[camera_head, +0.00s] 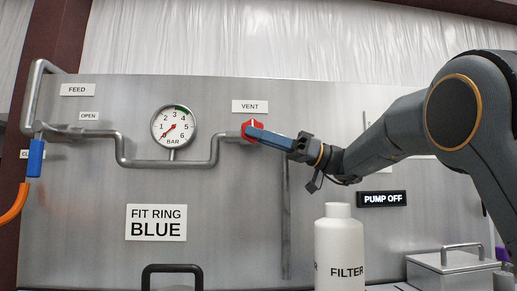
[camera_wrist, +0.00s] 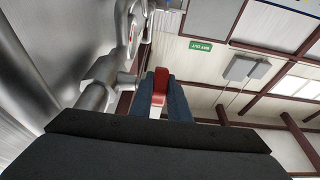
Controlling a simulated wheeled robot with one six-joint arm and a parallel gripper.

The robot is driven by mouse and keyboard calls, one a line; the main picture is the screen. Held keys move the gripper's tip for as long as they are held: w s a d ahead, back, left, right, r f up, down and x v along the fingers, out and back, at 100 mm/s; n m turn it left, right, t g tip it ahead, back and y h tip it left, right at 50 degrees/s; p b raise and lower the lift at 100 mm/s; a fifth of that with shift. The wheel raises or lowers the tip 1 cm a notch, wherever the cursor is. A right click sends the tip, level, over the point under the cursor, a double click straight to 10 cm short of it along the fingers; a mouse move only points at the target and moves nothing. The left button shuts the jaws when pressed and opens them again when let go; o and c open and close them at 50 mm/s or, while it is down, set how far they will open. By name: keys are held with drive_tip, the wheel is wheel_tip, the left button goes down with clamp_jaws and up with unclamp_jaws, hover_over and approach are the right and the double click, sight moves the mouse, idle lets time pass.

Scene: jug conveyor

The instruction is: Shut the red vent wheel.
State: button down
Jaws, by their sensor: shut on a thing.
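The red vent wheel (camera_head: 251,126) sits at the right end of the grey pipe, just below the VENT sign (camera_head: 250,106). A white mark shows on its face. My gripper (camera_head: 258,131) reaches in from the right and its blue fingers are at the wheel. In the wrist view the red wheel (camera_wrist: 160,86) shows between the two dark blue fingers of my gripper (camera_wrist: 160,95), which are shut on it. The fingers hide part of the wheel.
A gauge (camera_head: 174,127) reads near zero on the pipe (camera_head: 170,163). A white FILTER bottle (camera_head: 339,250) stands below my arm. A PUMP OFF display (camera_head: 382,199) is on the panel. A blue-handled valve lever (camera_head: 36,158) is at far left. A lidded metal box (camera_head: 452,265) stands at right.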

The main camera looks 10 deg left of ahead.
drive_tip(key=shift+f+b, duration=0.1)
drive_tip(key=shift+b, duration=0.25)
idle(0.3)
drive_tip(key=c, duration=1.7)
unclamp_jaws()
drive_tip(key=shift+b+v, duration=0.35)
drive_tip(key=shift+v, duration=3.5)
drive_tip(key=shift+a+f, duration=0.1)
